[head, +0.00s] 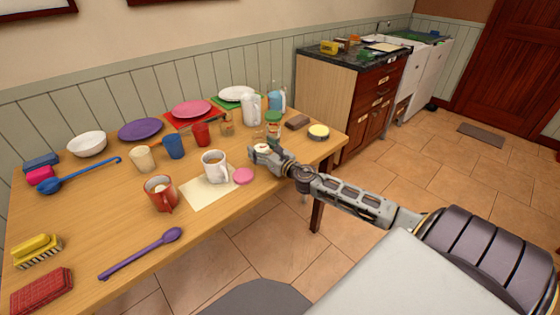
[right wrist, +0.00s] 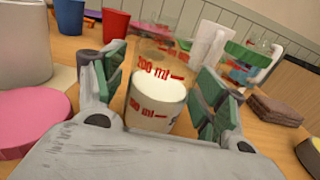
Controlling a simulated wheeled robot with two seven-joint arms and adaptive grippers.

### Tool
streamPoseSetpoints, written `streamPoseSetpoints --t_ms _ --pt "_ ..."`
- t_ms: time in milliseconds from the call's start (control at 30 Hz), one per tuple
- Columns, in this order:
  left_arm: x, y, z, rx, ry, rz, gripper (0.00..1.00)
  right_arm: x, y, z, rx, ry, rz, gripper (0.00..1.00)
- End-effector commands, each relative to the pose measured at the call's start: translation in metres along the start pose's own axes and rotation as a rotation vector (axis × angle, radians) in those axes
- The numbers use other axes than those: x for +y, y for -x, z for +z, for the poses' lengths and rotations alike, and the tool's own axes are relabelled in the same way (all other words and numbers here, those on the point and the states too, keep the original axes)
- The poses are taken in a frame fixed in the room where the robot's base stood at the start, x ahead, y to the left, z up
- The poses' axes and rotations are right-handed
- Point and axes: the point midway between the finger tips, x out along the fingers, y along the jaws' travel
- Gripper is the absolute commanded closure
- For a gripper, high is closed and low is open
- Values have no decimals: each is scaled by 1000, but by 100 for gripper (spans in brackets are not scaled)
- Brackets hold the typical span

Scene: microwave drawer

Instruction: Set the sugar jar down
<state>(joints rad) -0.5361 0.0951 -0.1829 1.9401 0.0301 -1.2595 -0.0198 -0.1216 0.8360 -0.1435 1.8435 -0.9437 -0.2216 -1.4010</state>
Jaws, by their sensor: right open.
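The sugar jar (right wrist: 155,105) is a clear vessel with red measuring marks and white contents in its lower part. It stands on the wooden table (head: 88,222) near the right end. In the head view only a small white part of the jar (head: 262,148) shows at my right gripper (head: 264,153). In the right wrist view my right gripper (right wrist: 160,72) is open, with one green-padded finger on each side of the jar. Whether either pad touches the glass is unclear. My left gripper is not in view.
A pink disc (head: 243,176) and a white mug (head: 215,167) are left of the gripper. A green-lidded jar (head: 273,124), a brown block (head: 297,122) and a yellow-topped round tin (head: 318,132) stand behind and right. The table's front edge is close.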

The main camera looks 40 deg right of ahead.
Motion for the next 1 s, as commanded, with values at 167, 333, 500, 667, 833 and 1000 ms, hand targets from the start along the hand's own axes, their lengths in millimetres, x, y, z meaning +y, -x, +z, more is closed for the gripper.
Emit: streamPoseSetpoints --t_ms 167,333,500,667,833,1000 --pt "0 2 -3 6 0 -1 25 0 10 -1 1 -1 0 28" --pt "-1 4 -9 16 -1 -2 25 0 20 -1 2 0 -1 28" --pt "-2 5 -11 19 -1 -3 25 0 29 -1 1 -1 0 28" --pt "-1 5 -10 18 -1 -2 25 0 38 -1 0 -1 0 28" --pt "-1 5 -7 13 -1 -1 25 0 48 -1 1 0 0 28" --pt "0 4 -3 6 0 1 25 0 58 -1 1 -1 0 28"
